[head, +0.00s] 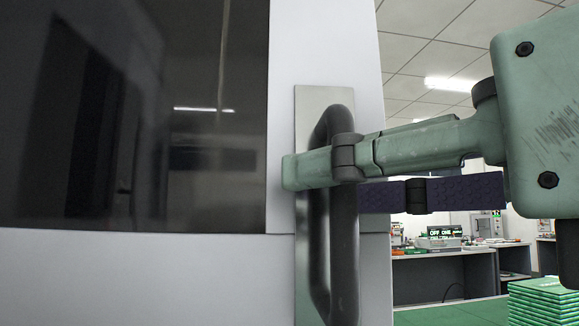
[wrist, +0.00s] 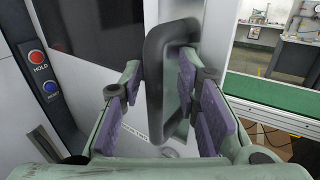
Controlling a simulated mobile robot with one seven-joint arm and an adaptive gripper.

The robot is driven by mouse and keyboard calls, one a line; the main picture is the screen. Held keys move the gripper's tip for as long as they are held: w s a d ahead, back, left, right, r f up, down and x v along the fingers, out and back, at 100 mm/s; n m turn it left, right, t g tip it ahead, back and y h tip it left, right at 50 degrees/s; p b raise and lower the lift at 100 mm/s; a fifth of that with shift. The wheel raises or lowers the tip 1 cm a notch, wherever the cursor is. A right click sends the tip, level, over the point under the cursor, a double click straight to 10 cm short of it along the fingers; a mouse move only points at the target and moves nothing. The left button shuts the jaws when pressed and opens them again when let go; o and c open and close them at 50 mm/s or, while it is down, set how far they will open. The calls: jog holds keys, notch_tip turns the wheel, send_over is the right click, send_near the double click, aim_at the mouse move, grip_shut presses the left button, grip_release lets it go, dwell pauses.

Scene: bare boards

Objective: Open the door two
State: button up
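The door (head: 330,30) is a pale panel with a dark glass window (head: 130,120), and it looks shut. Its dark grey loop handle (head: 343,260) stands upright on a metal plate (head: 307,107). My gripper (head: 330,180) is at the handle's upper part. One green finger crosses in front of the bar; the other, with a purple pad, passes behind it, its tip hidden. In the wrist view, my gripper (wrist: 160,85) has its fingers spread on either side of the handle (wrist: 155,60). They look apart, and I cannot tell if either touches the bar.
A panel with a red HOLD button (wrist: 36,57) and a blue button (wrist: 50,87) is left of the door. Right of it are a green-topped surface (wrist: 270,107), a grey bench (head: 440,275) and a stack of green items (head: 543,305).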

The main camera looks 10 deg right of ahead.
jog(key=shift+s+a+f, duration=0.15)
jog(key=shift+s+a, duration=0.15)
jog(key=shift+a, duration=0.15)
jog(key=v, duration=0.8)
jog(key=shift+d, duration=0.5)
jog(key=shift+w+a, duration=0.1)
jog(key=shift+w, duration=0.2)
